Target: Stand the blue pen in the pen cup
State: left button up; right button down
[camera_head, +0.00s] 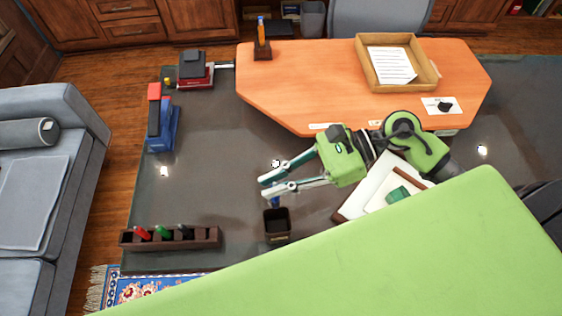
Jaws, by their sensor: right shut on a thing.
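The pen cup (277,236), a dark square holder, stands on the dark glossy table at the lower centre. My right gripper (266,187) reaches in from the right with its fingers just above and behind the cup. It is shut on the blue pen (275,201), which shows as a short blue piece below the fingers, over the cup's far rim. The rest of the pen is hidden by the fingers, and I cannot tell whether its lower end is inside the cup. My left gripper is not in view.
A dark rack (205,238) with red, green and dark pens stands left of the cup. A white stack (370,192) with a green item lies to the right. A wooden tray (428,76) holds paper on the orange desktop. The table's left middle is mostly clear.

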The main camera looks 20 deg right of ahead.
aim_at(277, 207)
jog(key=shift+s+a+f+b, duration=0.1)
jog(key=shift+s+f+b, duration=0.2)
jog(key=shift+f, duration=0.25)
jog(key=shift+s+f+b, duration=0.15)
jog(key=shift+f+b, duration=0.15)
jog(key=shift+f, duration=0.2)
notch_tip(277, 207, down, 4)
jog(key=b, duration=0.3)
jog(key=shift+w+f, duration=0.1)
jog(key=shift+f, duration=0.1)
notch_tip(277, 207, down, 2)
jog(key=b, duration=0.2)
jog(key=shift+f+b, duration=0.15)
jog(key=shift+b, duration=0.15)
jog(key=shift+f+b, duration=0.45)
jog(key=shift+b, duration=0.1)
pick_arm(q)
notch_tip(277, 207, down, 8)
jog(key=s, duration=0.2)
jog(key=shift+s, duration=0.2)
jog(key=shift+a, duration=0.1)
pick_arm(e)
jog(key=c, duration=2)
grip_release()
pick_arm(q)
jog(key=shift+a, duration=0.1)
